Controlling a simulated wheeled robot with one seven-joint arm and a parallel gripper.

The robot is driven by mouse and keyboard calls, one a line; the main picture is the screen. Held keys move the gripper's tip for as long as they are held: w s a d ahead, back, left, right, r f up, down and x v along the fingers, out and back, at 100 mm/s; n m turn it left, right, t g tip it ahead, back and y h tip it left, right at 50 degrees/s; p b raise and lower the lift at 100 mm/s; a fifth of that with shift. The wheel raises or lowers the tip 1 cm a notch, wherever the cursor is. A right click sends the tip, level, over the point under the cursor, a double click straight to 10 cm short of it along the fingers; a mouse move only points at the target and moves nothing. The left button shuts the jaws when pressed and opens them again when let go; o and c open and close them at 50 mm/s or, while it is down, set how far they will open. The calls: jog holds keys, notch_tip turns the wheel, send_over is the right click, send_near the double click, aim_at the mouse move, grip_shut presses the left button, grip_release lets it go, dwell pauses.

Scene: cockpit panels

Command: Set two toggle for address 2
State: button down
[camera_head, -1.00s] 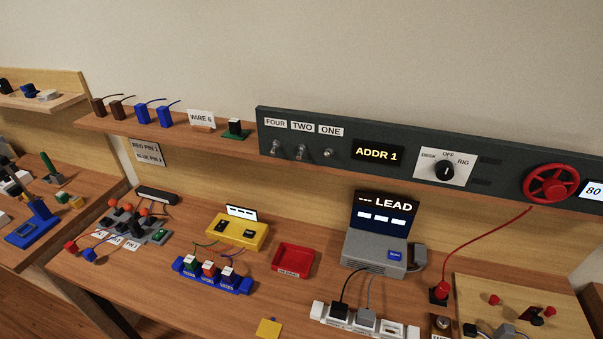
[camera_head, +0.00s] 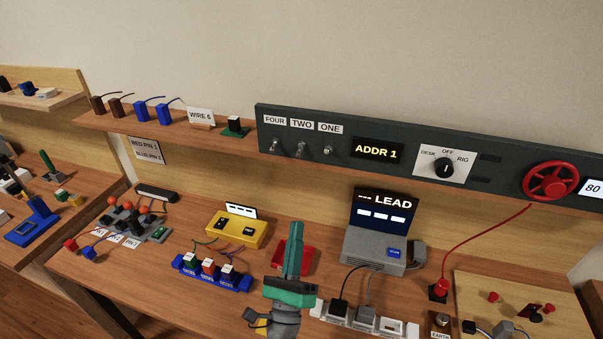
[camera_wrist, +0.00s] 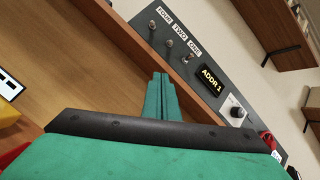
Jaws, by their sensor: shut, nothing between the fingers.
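The toggle labelled TWO (camera_head: 301,149) is the middle of three on the dark wall panel (camera_head: 400,133), between the toggle under FOUR (camera_head: 275,146) and the toggle under ONE (camera_head: 328,151). The display (camera_head: 377,150) beside them reads ADDR 1. In the wrist view the TWO toggle (camera_wrist: 169,43) lies ahead, a little above my fingertips in the picture. My gripper (camera_head: 294,224) is green, shut and empty, below the panel in front of the red tray. Its closed fingers also show in the wrist view (camera_wrist: 161,76), apart from the toggles.
A grey terminal (camera_head: 375,246) with a screen reading LEAD stands right of my gripper. A yellow box (camera_head: 235,233) and a blue block of coloured switches (camera_head: 211,274) stand left. The red tray (camera_head: 306,259) is partly hidden. The wall above the panel is clear.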

jog(key=w+r+m, duration=0.2)
jog(key=r, duration=0.1)
jog(key=w+r+m, duration=0.1)
jog(key=shift+r+t, duration=0.2)
jog(key=shift+t, duration=0.2)
send_near(304, 151)
jog(key=x, duration=0.4)
jog(key=shift+w+r, duration=0.2)
jog(key=shift+r, duration=0.1)
jog(key=shift+w+r, duration=0.1)
jog(key=shift+w, duration=0.1)
jog(key=shift+w, duration=0.1)
